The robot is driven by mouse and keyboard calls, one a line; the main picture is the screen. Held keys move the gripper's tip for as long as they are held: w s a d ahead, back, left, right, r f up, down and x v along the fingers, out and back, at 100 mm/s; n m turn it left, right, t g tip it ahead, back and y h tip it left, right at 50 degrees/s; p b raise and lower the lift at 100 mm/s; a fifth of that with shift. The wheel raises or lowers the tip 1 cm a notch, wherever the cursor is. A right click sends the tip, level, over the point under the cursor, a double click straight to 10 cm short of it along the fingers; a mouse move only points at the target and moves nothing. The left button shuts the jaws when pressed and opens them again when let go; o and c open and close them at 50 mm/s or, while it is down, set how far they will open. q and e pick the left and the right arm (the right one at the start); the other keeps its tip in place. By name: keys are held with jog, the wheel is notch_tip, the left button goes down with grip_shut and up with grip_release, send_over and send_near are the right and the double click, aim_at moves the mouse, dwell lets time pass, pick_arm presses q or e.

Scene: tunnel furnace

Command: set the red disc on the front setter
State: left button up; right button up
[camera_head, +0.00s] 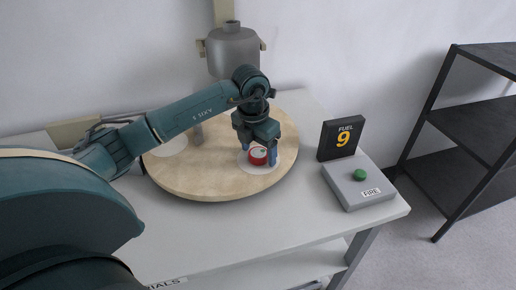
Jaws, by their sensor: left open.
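The red disc (258,155) lies on a pale round setter (262,168) at the front right of the round wooden board (200,187). My left gripper (259,155) reaches in from the left and points down over the disc. Its blue fingers are open, one on each side of the disc. I cannot tell whether they touch it. Another pale round spot (172,147) shows at the board's left, partly behind my arm. My right gripper is not in view.
A grey vessel (232,50) stands behind the board. To the right are a black "FUEL 9" sign (341,138) and a grey "FIRE" box (347,192) with a green button (360,175). A black shelf (470,125) stands beyond the table. The table's front (230,235) is clear.

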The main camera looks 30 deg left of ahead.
pick_arm(q)
jog(key=shift+r, duration=0.35)
notch_tip(320, 180, up, 12)
jog(key=s, duration=0.1)
jog(key=shift+s+r, duration=0.25)
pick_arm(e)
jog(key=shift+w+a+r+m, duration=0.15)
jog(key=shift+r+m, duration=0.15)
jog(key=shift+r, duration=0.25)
pick_arm(q)
jog(key=shift+a, duration=0.1)
